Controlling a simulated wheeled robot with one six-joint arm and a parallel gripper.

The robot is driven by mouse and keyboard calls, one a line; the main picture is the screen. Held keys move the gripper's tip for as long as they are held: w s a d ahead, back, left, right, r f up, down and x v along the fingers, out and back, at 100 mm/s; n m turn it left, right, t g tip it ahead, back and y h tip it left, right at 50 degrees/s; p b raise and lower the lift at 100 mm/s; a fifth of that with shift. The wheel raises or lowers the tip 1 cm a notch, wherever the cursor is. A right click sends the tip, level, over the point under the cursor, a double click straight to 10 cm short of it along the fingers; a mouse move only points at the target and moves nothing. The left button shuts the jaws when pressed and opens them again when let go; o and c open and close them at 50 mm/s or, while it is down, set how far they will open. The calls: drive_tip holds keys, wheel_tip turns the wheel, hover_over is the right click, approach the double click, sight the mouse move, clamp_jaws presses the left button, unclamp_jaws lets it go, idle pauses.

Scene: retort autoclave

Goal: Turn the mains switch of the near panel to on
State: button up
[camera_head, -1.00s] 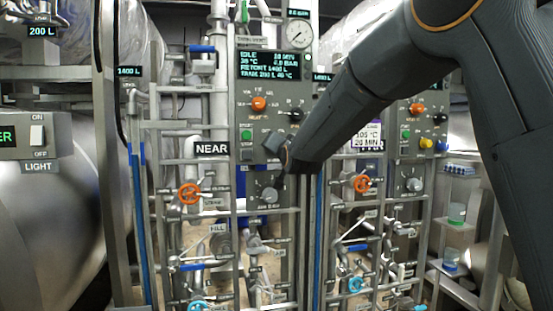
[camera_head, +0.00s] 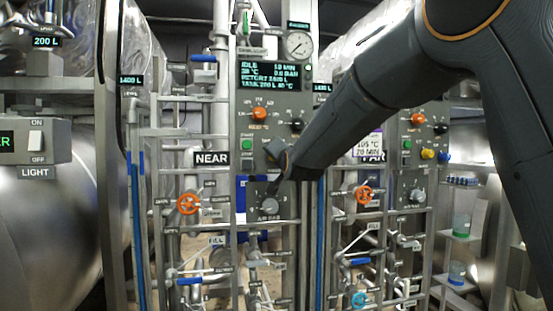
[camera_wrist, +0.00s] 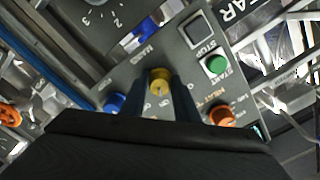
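The near panel (camera_head: 243,105) is a grey upright plate with a lit display, an orange knob and a green button, left of centre in the head view. The NEAR sign (camera_head: 211,158) is beside it. My arm covers part of the panel, and its yellow and blue knobs are hidden there. In the wrist view, a yellow knob (camera_wrist: 160,80) by a MAINS label is the mains switch; its exact setting is unclear. My gripper (camera_wrist: 162,88) has its fingers apart, one on each side of the knob. I cannot tell whether they touch it.
In the wrist view, a blue knob (camera_wrist: 114,103), an orange knob (camera_wrist: 221,115), a green start button (camera_wrist: 215,65) and a dark stop button (camera_wrist: 195,30) surround the gripper closely. A grey dial (camera_head: 269,205) is lower on the panel. Pipes and an orange valve wheel (camera_head: 188,203) are at left.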

drive_tip(key=o, duration=0.3)
drive_tip(key=shift+s, duration=0.1)
drive_tip(key=b+v, duration=0.1)
drive_tip(key=v, duration=0.6)
drive_tip(key=shift+s+b, duration=0.35)
drive_tip(key=shift+b, duration=0.05)
drive_tip(key=shift+d, duration=0.15)
drive_tip(key=s+d+f+n+g+h, duration=0.1)
drive_tip(key=s+d+f+g, duration=0.25)
drive_tip(key=f, duration=0.55)
drive_tip(key=s+d+f+n+g+h+p, duration=0.15)
drive_tip(key=s+d+f, duration=0.3)
drive_tip(key=f, duration=0.45)
drive_tip(key=s+d+f+n+g+h+b, duration=0.1)
drive_tip(key=s+d+f+g, duration=0.35)
drive_tip(key=f, duration=0.45)
drive_tip(key=s+d+f+g, duration=0.2)
drive_tip(key=s+d+f, duration=0.1)
drive_tip(key=s, duration=0.5)
drive_tip(key=s+d+f+n+g+h+p, duration=0.1)
drive_tip(key=s+d+f+g, duration=0.2)
drive_tip(key=s+f, duration=0.3)
drive_tip(key=s+d+f+n+g, duration=0.1)
drive_tip(key=s+d+f+g, duration=0.2)
drive_tip(key=s, duration=0.8)
wheel_tip(320, 180, down, 2)
drive_tip(key=shift+s+f, duration=0.15)
drive_tip(key=shift+s, duration=0.1)
